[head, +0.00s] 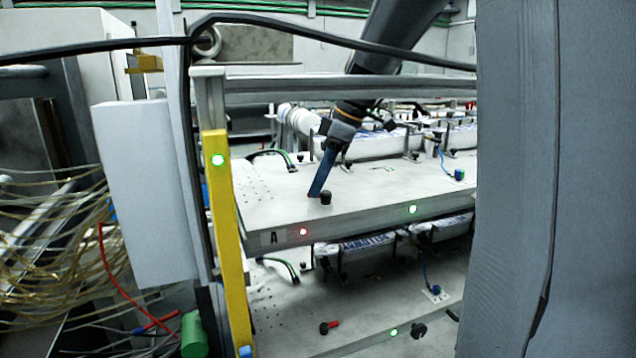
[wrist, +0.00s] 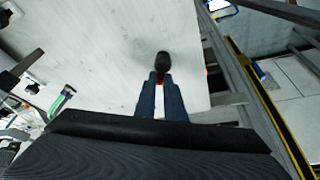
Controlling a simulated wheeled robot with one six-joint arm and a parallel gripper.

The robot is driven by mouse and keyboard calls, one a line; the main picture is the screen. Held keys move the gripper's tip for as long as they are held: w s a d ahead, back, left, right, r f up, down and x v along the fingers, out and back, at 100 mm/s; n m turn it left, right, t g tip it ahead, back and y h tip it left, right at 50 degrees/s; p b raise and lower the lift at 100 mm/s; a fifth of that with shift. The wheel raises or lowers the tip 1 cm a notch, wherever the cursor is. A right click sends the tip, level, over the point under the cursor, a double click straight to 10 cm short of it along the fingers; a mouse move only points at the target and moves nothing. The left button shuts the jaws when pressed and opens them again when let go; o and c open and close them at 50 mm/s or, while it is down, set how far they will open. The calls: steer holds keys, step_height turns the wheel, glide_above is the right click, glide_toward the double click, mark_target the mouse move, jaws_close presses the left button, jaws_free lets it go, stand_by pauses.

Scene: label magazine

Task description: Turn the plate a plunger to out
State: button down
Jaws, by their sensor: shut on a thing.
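Plate A (head: 380,190) is the upper pale metal plate, with the letter A on its front edge. Its plunger (head: 326,198) is a black knob near the plate's front left corner. In the wrist view the plunger (wrist: 163,62) shows its black head, with a bit of red between my fingers. My gripper (head: 315,192) comes down tilted onto the plate beside the knob. In the wrist view my gripper (wrist: 160,80) has its two blue fingers close together on the plunger's red part, which they mostly hide.
A red light (head: 303,231) and a green light (head: 412,209) are lit on plate A's front edge. A lower plate (head: 370,290) carries a similar black plunger with a red handle (head: 329,327). A yellow post (head: 226,240) stands at the left, and a metal rail (head: 350,87) runs above.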

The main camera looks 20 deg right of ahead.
steer(key=c, duration=1.8)
jaws_free()
steer(key=shift+c, duration=0.2)
steer(key=b+v, duration=0.2)
steer(key=v, duration=0.5)
steer(key=shift+r, duration=0.35)
steer(key=shift+s+d, duration=0.1)
steer(key=shift+d, duration=0.05)
